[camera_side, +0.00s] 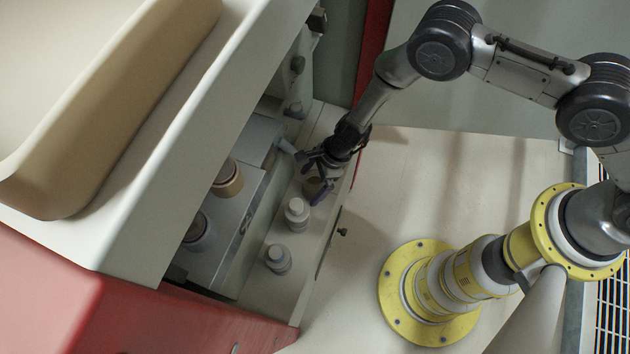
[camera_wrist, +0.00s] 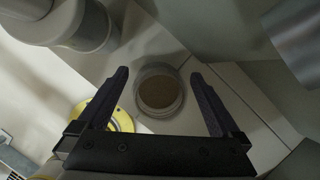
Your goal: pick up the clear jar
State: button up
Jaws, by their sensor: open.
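The clear jar (camera_wrist: 159,92) shows in the wrist view as a round, see-through rim around brown contents, seen from above. It lies between and just beyond the two dark fingers of my gripper (camera_wrist: 163,95), with a gap on each side. In the side view the jar (camera_side: 312,186) stands on the pale ledge, partly hidden by my gripper (camera_side: 316,178). My gripper is open, and its fingers hang down around or just above the jar; I cannot tell the exact height.
Two white-capped grey bottles (camera_side: 297,214) (camera_side: 278,259) stand on the same ledge, nearer the camera. Another small bottle (camera_side: 295,108) stands further back. Brown-banded containers (camera_side: 228,178) sit left of the ledge. The machine's large white housing (camera_side: 200,110) overhangs the left side.

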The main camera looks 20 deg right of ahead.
jog(key=shift+a+f, duration=0.1)
jog(key=shift+f, duration=0.15)
jog(key=c, duration=1.5)
jog(key=shift+r, duration=0.15)
jog(key=shift+c, duration=0.2)
